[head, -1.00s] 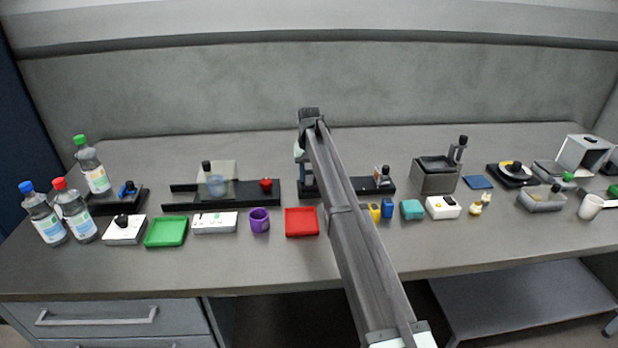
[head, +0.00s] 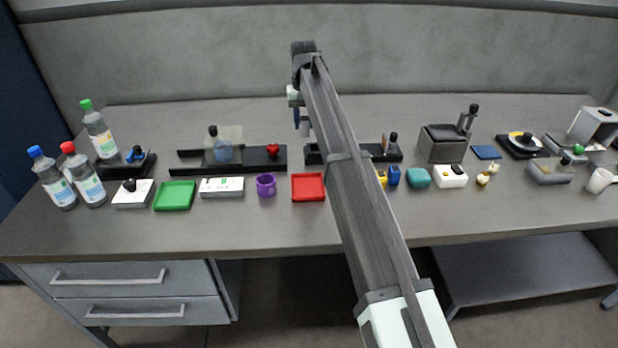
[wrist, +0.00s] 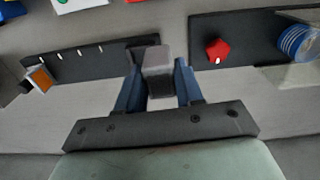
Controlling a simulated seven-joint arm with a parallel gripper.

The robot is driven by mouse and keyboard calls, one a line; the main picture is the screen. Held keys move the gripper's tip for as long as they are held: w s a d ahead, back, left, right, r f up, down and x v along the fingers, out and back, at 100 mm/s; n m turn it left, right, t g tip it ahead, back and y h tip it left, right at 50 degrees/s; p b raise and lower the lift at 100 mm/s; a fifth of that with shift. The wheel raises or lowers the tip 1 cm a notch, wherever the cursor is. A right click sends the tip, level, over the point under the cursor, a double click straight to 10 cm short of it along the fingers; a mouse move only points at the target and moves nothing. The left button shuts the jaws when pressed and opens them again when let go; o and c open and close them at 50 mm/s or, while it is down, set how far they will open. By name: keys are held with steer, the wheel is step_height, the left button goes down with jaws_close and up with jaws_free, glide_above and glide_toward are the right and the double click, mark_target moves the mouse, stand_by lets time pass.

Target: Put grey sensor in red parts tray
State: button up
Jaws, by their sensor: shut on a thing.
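My gripper (wrist: 158,82) has blue fingers and is shut on the grey sensor (wrist: 157,62), a small grey block. In the head view my gripper (head: 301,115) is above the back of the bench, behind the red parts tray, and the sensor is hard to make out there. The red parts tray (head: 308,187) lies flat near the front of the bench, left of my arm, and looks empty. A sliver of red at the top edge of the wrist view is probably its rim.
Black rails (head: 262,160) lie along the bench behind the tray, one with a red knob (head: 273,150). A purple mug (head: 266,185) stands left of the tray. Yellow and blue blocks (head: 393,176) are right of my arm. The bench front is clear.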

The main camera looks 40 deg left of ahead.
steer(key=s+d+f, duration=0.2)
steer(key=s+d, duration=0.6)
steer(key=shift+m, duration=0.3)
steer(key=shift+d+f, duration=0.15)
steer(key=shift+f, duration=4.85)
steer(key=o, duration=1)
steer(key=shift+f, duration=0.1)
steer(key=shift+o, duration=0.2)
step_height(320, 180, up, 12)
